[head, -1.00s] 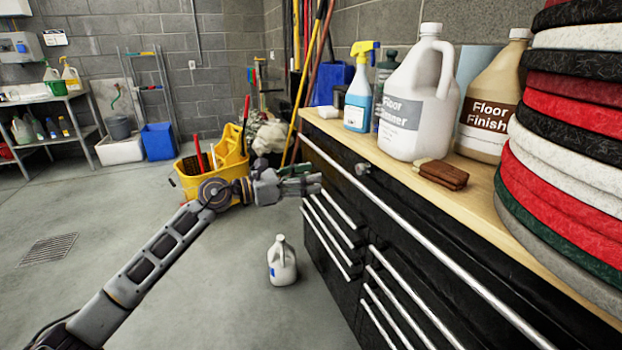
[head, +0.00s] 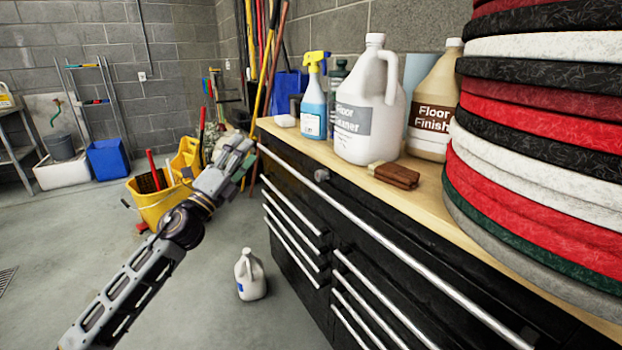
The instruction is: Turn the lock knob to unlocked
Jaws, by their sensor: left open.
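The lock knob (head: 322,175) is a small round grey metal knob on the front of the black tool cabinet (head: 290,187), just below the wooden top and near its left end. From here I cannot tell which way it is turned. My left gripper (head: 243,158) is open and empty, raised to the left of the cabinet's near-left corner, apart from the knob. My right gripper does not show.
On the wooden top (head: 436,196) stand a spray bottle (head: 313,105), a white cleaner jug (head: 368,110), a tan floor finish jug (head: 433,100), a brush (head: 394,175) and stacked pads (head: 540,140). A small jug (head: 250,275) and yellow mop bucket (head: 158,205) are on the floor.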

